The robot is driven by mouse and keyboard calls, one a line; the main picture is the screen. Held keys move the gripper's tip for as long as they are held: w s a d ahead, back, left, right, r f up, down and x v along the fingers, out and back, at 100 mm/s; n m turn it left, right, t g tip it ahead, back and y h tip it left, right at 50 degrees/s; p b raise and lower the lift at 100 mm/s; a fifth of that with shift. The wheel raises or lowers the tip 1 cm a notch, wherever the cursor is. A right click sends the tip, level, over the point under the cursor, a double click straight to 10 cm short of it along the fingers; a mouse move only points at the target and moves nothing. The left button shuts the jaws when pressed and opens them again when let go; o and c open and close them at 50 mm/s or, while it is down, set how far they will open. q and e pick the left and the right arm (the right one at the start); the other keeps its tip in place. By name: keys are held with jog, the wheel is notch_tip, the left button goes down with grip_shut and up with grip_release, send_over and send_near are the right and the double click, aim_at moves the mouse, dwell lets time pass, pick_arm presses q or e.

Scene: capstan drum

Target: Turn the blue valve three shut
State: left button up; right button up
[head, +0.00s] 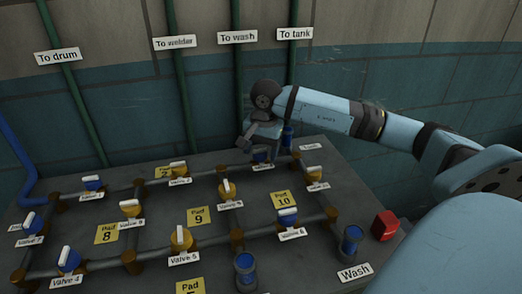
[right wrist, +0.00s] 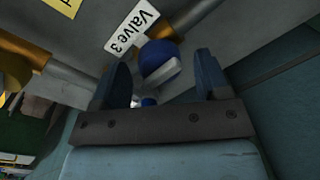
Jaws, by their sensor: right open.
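Valve three is a blue knob with a white lever (right wrist: 160,65), and its tag (right wrist: 132,27) reads "Valve 3". In the head view the valve (head: 262,157) is at the back of the bench, partly hidden beneath my gripper. My right gripper (head: 258,138) is over it; in the wrist view the gripper (right wrist: 163,78) has its fingers apart with nothing clamped. Contact cannot be told. My left gripper is out of view.
The grey bench (head: 140,255) carries a grid of pipes with several other blue and yellow valves. A blue canister (head: 287,137) stands close right of my gripper. A red block (head: 384,225) sits at the right edge. Green pipes (head: 238,90) rise along the back wall.

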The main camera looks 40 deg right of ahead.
jog(key=shift+c, duration=0.3)
jog(key=c, duration=0.8)
jog(key=shift+c, duration=0.2)
jog(key=m, duration=0.4)
jog(key=shift+s+m, duration=0.1)
jog(key=shift+m, duration=0.3)
jog(key=m, duration=0.4)
jog(key=shift+a+m+h, duration=0.1)
jog(key=shift+m+h, duration=0.2)
jog(key=m, duration=0.4)
jog(key=shift+s, duration=0.1)
jog(key=shift+a+m+h+p, duration=0.15)
jog(key=shift+m+h+p, duration=0.15)
jog(key=shift+m, duration=1.9)
